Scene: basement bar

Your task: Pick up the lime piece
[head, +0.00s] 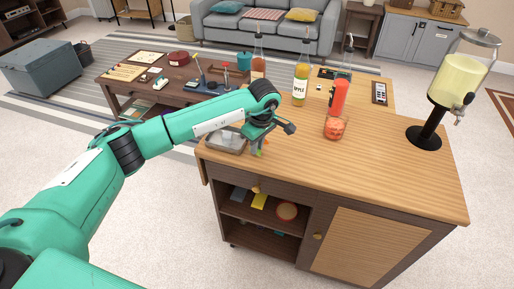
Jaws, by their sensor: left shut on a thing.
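My left arm reaches in from the left over the wooden bar cabinet (385,165). My left gripper (257,146) points down at the cabinet's front left edge, shut on a small green thing, the lime piece (260,152). Only a little of the lime piece shows at the fingertips, and I cannot tell whether it is clear of the surface. A grey metal tray (212,147) lies just left of the gripper, partly covered by it. My right gripper is out of view.
A glass with reddish contents (335,127), a red bottle (339,97) and a yellow juice bottle (300,85) stand behind and right of the gripper. A drink dispenser (458,85) stands at the right. The front right of the top is clear.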

